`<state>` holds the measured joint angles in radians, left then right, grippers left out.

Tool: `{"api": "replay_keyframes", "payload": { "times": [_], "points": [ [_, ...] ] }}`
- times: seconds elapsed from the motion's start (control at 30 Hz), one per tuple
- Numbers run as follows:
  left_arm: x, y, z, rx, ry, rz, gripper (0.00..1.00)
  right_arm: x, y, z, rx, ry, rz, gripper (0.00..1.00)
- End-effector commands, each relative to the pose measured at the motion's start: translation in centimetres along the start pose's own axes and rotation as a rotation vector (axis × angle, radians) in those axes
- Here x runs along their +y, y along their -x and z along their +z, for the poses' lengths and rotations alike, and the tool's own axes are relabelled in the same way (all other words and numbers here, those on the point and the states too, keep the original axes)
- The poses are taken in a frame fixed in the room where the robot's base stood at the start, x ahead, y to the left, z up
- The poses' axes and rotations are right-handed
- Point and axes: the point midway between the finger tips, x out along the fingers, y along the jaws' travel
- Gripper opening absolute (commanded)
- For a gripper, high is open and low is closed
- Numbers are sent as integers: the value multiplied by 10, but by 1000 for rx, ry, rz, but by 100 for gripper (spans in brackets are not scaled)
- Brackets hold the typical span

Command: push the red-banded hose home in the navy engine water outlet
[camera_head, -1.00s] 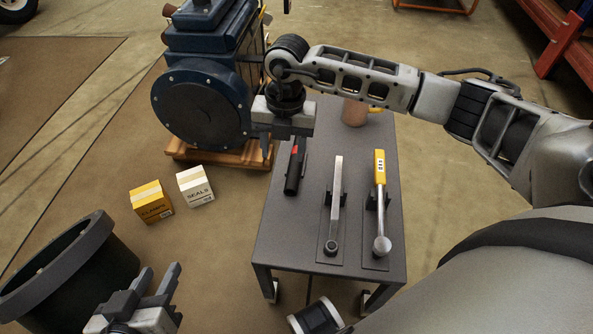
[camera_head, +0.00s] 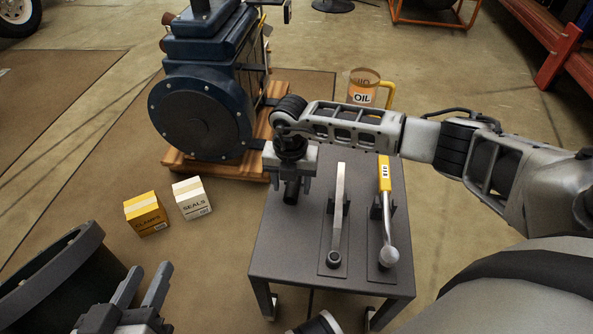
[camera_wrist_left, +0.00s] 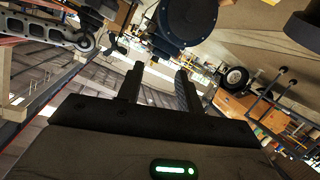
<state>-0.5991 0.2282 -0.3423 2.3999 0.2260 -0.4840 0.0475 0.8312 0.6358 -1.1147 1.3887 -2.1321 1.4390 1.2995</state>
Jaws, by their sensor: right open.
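The navy engine (camera_head: 205,60) stands on a wooden pallet at the back left, its round dark cover facing me. It also shows at the top of the left wrist view (camera_wrist_left: 187,18). I cannot make out its water outlet. A short black cylindrical piece (camera_head: 291,194) lies on the grey table; its red mark is hidden now, and I cannot tell whether it is the hose. My right gripper (camera_head: 290,184) is open, pointing down right over this piece, with a finger at each side. My left gripper (camera_head: 143,284) is open and empty at the lower left; its fingers also show apart in the left wrist view (camera_wrist_left: 160,85).
The grey table (camera_head: 300,250) bears a grey wrench-like tool (camera_head: 338,215) and a yellow-handled tool (camera_head: 385,190). An oil jug (camera_head: 366,88) stands behind my right arm. A yellow box (camera_head: 146,213) and a white seals box (camera_head: 192,197) sit on the floor. A large dark round container (camera_head: 60,270) is at lower left.

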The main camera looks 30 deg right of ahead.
Motion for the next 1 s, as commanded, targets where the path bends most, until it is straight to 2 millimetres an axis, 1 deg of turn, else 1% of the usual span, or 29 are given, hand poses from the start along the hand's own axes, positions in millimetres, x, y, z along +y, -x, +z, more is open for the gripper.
{"api": "replay_keyframes", "payload": {
  "times": [0.03, 0.13, 0.23, 0.43, 0.47, 0.5, 0.57, 0.6, 0.63, 0.67, 0.7, 0.9, 1.0],
  "points": [
    [1, -2, -4, 29, 15, 12, 36, 0, -13, 1, 1, -1, -2, 53],
    [3, -3, -8, 46, 32, 24, 36, 0, -23, 1, 1, 0, -1, 53],
    [4, -3, -8, 47, 44, 29, 36, 0, -26, 1, 0, 1, 1, 53],
    [4, -3, -9, 47, 46, 30, 36, 0, -26, 1, 0, 1, 1, 53],
    [4, -3, -9, 47, 46, 30, 36, 0, -26, 1, 0, 1, 1, 48],
    [4, -3, -9, 47, 46, 30, 36, 0, -26, 1, 0, 0, 0, 37],
    [4, -3, -9, 47, 45, 29, 36, 0, -26, 1, 0, 0, 0, 20],
    [4, -3, -9, 47, 45, 29, 36, 0, -26, 1, 0, 0, 1, 9],
    [4, -3, -9, 47, 45, 29, 36, 0, -26, 1, 0, 0, 1, 3],
    [4, -2, -9, 48, 45, 29, 36, 0, -26, 1, 0, 0, 1, 3],
    [4, -2, -9, 48, 45, 29, 36, 0, -25, 1, 0, 0, 1, 0],
    [4, -2, -9, 48, 44, 29, 36, 0, -25, 1, 0, 0, 1, 0],
    [5, -2, -12, 48, 39, 26, 36, 0, -21, 1, -1, 0, 1, 0]
  ]
}}
